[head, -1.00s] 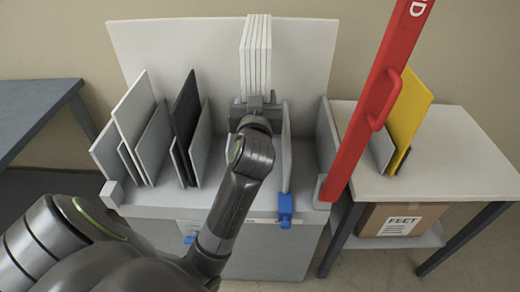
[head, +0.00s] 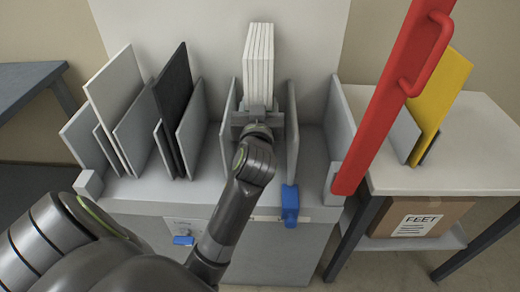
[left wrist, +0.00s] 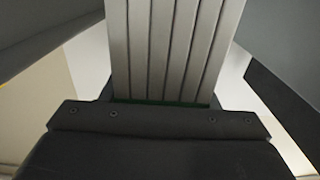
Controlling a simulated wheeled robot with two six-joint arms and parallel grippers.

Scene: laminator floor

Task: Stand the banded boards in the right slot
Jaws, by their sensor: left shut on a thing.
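The banded boards (head: 258,65) are a stack of several thin white boards, standing on edge and leaning slightly in the head view. My left gripper (head: 258,118) is shut on their lower front end. The boards fill the middle of the left wrist view (left wrist: 165,45), with a thin green strip where they meet the gripper. In the head view they appear between the two grey dividers of the right slot, the left divider (head: 228,125) and the right divider (head: 292,130). I cannot tell whether they touch the slot floor. My right gripper is not in view.
A white board (head: 115,100) and a black board (head: 173,100) stand in slots to the left. A blue clamp (head: 290,205) sits at the right divider's front. A red bar (head: 385,110) rises at the right, before a side table (head: 470,150) with a yellow board (head: 440,95).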

